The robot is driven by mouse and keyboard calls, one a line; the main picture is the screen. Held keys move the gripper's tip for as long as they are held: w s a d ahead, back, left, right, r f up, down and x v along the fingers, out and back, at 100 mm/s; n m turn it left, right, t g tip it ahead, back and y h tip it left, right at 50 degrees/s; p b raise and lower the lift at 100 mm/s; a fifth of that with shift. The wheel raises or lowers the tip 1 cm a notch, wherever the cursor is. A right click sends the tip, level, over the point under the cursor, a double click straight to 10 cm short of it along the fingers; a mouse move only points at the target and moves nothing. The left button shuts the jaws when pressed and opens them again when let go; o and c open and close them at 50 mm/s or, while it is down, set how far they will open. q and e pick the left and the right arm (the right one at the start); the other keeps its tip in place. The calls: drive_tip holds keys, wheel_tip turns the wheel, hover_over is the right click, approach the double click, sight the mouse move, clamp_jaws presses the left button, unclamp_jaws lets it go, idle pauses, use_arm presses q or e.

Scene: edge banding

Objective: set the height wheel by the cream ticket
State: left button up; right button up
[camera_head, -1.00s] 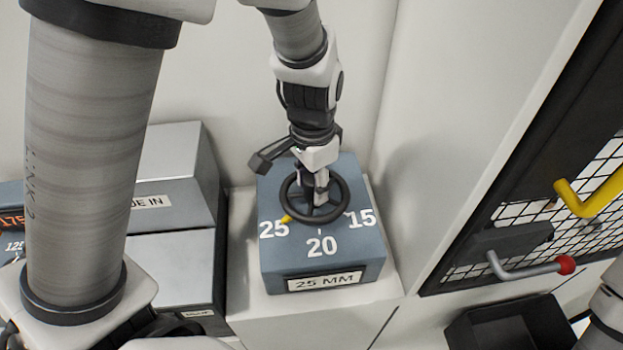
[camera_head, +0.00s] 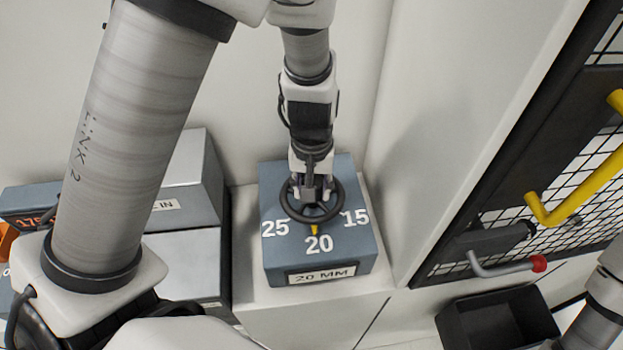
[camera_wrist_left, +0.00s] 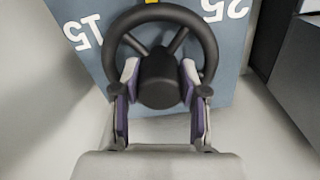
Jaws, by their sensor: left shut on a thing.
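The black height wheel (camera_head: 335,210) sits on top of a blue-grey box (camera_head: 280,262) marked 25, 20 and 15. Its yellow pointer (camera_head: 314,230) points at 20, and the front label (camera_head: 321,274) reads 20 MM. My left gripper (camera_head: 314,203) reaches down from above and is shut on the wheel's hub. In the left wrist view the two fingers clasp the hub (camera_wrist_left: 159,80) from both sides, inside the wheel's rim (camera_wrist_left: 208,40). No cream ticket can be made out. My right gripper is not in view; only part of an arm shows at the right edge.
Grey boxes (camera_head: 185,265) with labels stand left of the blue-grey box. On the right are a mesh door (camera_head: 580,150) with a yellow handle (camera_head: 575,190), a red-tipped lever (camera_head: 505,269) and a black bin (camera_head: 495,325). A white wall rises close behind.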

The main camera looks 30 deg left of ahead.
use_arm(q)
drive_tip(key=n+p, duration=0.1)
drive_tip(key=n, duration=0.2)
drive_tip(key=shift+r, duration=0.1)
drive_tip(key=n+p, duration=0.1)
drive_tip(key=n, duration=0.1)
drive_tip(key=shift+w+d+n, duration=0.1)
drive_tip(key=shift+n, duration=0.2)
drive_tip(key=n, duration=0.3)
drive_tip(key=shift+w+n+p, duration=0.1)
drive_tip(key=shift+n+p, duration=0.2)
drive_tip(key=shift+p, duration=0.05)
drive_tip(key=shift+n, duration=1.9)
drive_tip(key=o, duration=1.1)
drive_tip(key=shift+o, duration=0.2)
